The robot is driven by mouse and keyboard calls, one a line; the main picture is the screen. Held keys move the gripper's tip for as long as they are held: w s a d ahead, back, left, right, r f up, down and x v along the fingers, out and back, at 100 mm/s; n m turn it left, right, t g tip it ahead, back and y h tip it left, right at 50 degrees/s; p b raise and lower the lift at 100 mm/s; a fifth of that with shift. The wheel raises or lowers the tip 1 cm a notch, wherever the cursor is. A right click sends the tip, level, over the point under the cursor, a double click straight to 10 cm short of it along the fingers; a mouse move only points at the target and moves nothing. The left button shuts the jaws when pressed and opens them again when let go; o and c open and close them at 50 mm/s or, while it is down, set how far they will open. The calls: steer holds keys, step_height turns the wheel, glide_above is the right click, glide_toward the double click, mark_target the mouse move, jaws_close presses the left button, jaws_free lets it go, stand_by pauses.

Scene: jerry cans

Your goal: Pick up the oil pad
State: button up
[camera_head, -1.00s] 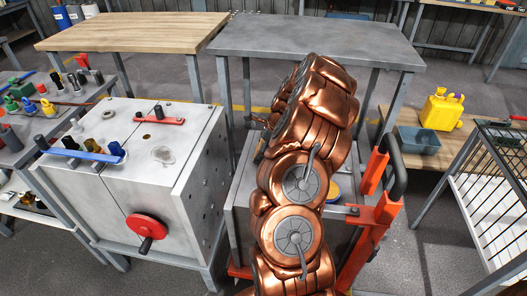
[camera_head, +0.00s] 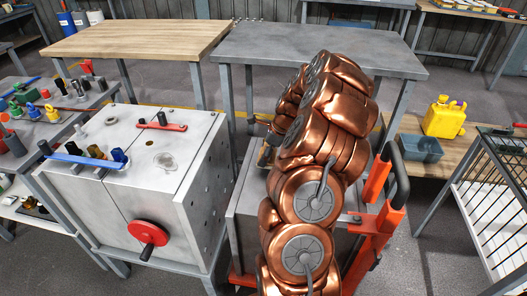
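I cannot make out anything that is surely the oil pad. My copper-coloured arm rises through the middle of the view and covers much of the grey metal box (camera_head: 243,205) behind it. A small dark and orange part at the left edge of my arm seems to be my gripper (camera_head: 265,155), above the near side of the grey table. It is mostly hidden behind my arm links, so its fingers and anything between them do not show.
A metal cabinet (camera_head: 115,205) with a red hand wheel (camera_head: 148,232) stands left. A wooden table (camera_head: 135,38) and a grey table (camera_head: 320,45) stand behind. An orange frame (camera_head: 377,220) is close right of my arm. A yellow jerry can (camera_head: 444,117) and blue-grey tub (camera_head: 419,147) stand further right.

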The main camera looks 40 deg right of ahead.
steer(key=s+a, duration=0.2)
steer(key=s, duration=0.1)
steer(key=s+a+r, duration=0.1)
steer(key=s+a, duration=0.2)
steer(key=s, duration=0.1)
steer(key=s+a, duration=0.2)
steer(key=s, duration=0.2)
steer(key=shift+s+a+r, duration=0.1)
steer(key=shift+a+r, duration=0.05)
steer(key=o, duration=0.7)
steer(key=c, duration=0.5)
